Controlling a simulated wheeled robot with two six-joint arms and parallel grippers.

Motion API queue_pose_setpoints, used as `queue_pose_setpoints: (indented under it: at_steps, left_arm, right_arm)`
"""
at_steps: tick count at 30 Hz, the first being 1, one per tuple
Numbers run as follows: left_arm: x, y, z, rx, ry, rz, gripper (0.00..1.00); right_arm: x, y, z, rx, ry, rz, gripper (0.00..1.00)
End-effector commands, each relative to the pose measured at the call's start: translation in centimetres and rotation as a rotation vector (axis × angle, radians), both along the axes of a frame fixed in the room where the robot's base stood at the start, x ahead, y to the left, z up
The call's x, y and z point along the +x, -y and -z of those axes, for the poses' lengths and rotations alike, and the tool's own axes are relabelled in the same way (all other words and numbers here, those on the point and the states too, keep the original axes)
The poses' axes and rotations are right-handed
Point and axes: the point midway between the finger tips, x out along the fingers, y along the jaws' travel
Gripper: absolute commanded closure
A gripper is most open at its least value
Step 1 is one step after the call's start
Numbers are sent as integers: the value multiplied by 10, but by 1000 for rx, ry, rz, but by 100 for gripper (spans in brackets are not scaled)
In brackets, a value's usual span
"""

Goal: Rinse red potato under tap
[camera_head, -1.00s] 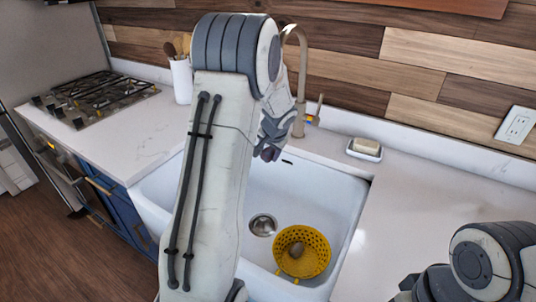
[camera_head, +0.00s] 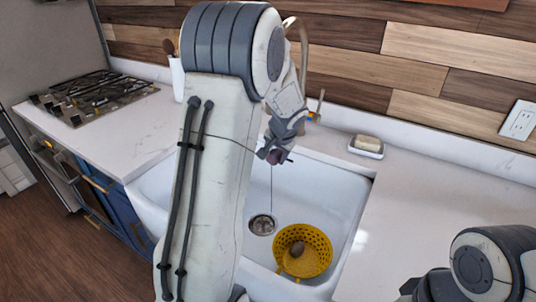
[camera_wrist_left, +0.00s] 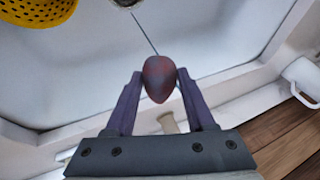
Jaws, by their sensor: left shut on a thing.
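My left gripper (camera_head: 276,155) is shut on a dark red potato (camera_wrist_left: 159,78), which sits between the two fingertips in the left wrist view. In the head view the gripper is over the white sink (camera_head: 172,190), beside the curved tap (camera_head: 303,55); my arm hides part of the tap. A thin stream of water (camera_head: 271,188) runs from the potato down toward the drain (camera_head: 263,225). Of my right arm, only a part shows at the bottom right; its gripper is not clear.
A soap dish (camera_head: 366,147) is on the counter behind. A gas hob (camera_head: 95,97) and a utensil pot (camera_head: 178,80) are at the left. The right counter is mostly clear.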

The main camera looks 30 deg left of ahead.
Motion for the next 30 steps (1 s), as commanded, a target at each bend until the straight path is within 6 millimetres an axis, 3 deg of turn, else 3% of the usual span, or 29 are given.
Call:
queue_pose_setpoints:
  at_steps: [15, 30]
  left_arm:
    - [-28, 30, 2, -1, 1, 2, 100]
    - [-31, 33, 0, 0, 0, 0, 100]
  right_arm:
    - [0, 0, 26, 0, 0, 0, 53]
    - [0, 0, 27, 0, 0, 0, 53]
